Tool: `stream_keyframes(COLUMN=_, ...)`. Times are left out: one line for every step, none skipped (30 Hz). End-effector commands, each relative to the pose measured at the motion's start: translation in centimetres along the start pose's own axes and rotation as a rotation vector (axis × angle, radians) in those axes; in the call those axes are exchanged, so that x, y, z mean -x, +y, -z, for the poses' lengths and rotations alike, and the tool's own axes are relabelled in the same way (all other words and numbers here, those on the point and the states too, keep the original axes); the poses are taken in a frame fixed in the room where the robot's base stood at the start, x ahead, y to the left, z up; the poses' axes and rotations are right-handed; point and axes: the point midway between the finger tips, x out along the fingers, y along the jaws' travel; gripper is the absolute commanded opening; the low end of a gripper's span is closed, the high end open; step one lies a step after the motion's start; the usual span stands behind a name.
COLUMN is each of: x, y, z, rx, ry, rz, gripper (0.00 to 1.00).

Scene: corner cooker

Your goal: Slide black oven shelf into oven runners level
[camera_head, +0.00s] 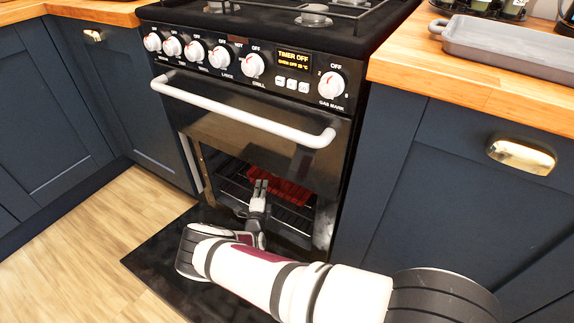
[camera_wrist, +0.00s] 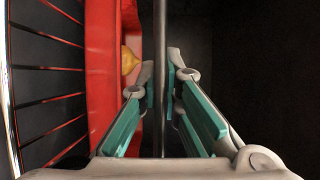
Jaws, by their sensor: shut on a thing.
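The oven (camera_head: 250,130) has its lower cavity open at the front. My gripper (camera_head: 260,188) reaches into that opening, beside a red dish. In the wrist view my gripper (camera_wrist: 160,100) has its two teal-padded fingers closed on a thin dark strip (camera_wrist: 160,40), which looks like the black oven shelf seen edge-on. The strip runs straight away from the camera between the fingers. Most of the shelf is hidden in the head view, and I cannot tell whether it sits in the runners or is level.
The red dish (camera_head: 288,190) rests on a wire rack (camera_head: 290,213) inside the oven; the wrist view shows the dish (camera_wrist: 102,70) left of my fingers, with something yellow in it. A black panel (camera_head: 165,255) lies low before the oven. Blue cabinets (camera_head: 440,190) flank it.

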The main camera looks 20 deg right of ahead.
Motion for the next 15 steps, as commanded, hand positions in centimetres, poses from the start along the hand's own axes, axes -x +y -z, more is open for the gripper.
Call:
stream_keyframes(x=0.0, y=-0.1, z=0.0, rx=0.000, ry=-0.001, rz=0.001, gripper=0.00)
stream_keyframes(x=0.0, y=0.0, z=0.0, rx=0.000, ry=-0.001, rz=0.001, gripper=0.00)
stream_keyframes(x=0.0, y=0.0, z=-0.1, rx=-0.001, ry=-0.001, rz=0.001, gripper=0.00)
stream_keyframes(x=0.0, y=0.0, z=-0.1, rx=-0.001, ry=-0.001, rz=0.001, gripper=0.00)
stream_keyframes(x=0.0, y=0.0, z=-0.1, rx=-0.001, ry=-0.001, rz=0.001, gripper=0.00)
stream_keyframes(x=0.1, y=0.0, z=-0.1, rx=-0.001, ry=-0.001, rz=0.000, gripper=0.00)
stream_keyframes(x=0.2, y=0.0, z=-0.2, rx=-0.001, ry=-0.001, rz=0.000, gripper=0.00)
stream_keyframes(x=0.3, y=0.0, z=-0.3, rx=-0.001, ry=-0.001, rz=0.000, gripper=0.00)
stream_keyframes(x=0.6, y=0.0, z=-0.4, rx=-0.001, ry=-0.002, rz=0.000, gripper=0.00)
stream_keyframes(x=0.8, y=0.0, z=-0.6, rx=0.000, ry=-0.003, rz=0.000, gripper=0.00)
stream_keyframes(x=1.0, y=0.0, z=-0.7, rx=0.000, ry=-0.003, rz=0.000, gripper=0.00)
stream_keyframes(x=1.3, y=0.0, z=-0.9, rx=0.000, ry=-0.003, rz=0.000, gripper=0.00)
stream_keyframes(x=1.6, y=0.0, z=-1.0, rx=0.000, ry=-0.003, rz=0.000, gripper=0.00)
stream_keyframes(x=1.8, y=0.0, z=-1.1, rx=0.000, ry=-0.002, rz=0.000, gripper=0.00)
stream_keyframes(x=2.1, y=0.0, z=-1.2, rx=0.000, ry=-0.002, rz=0.000, gripper=0.00)
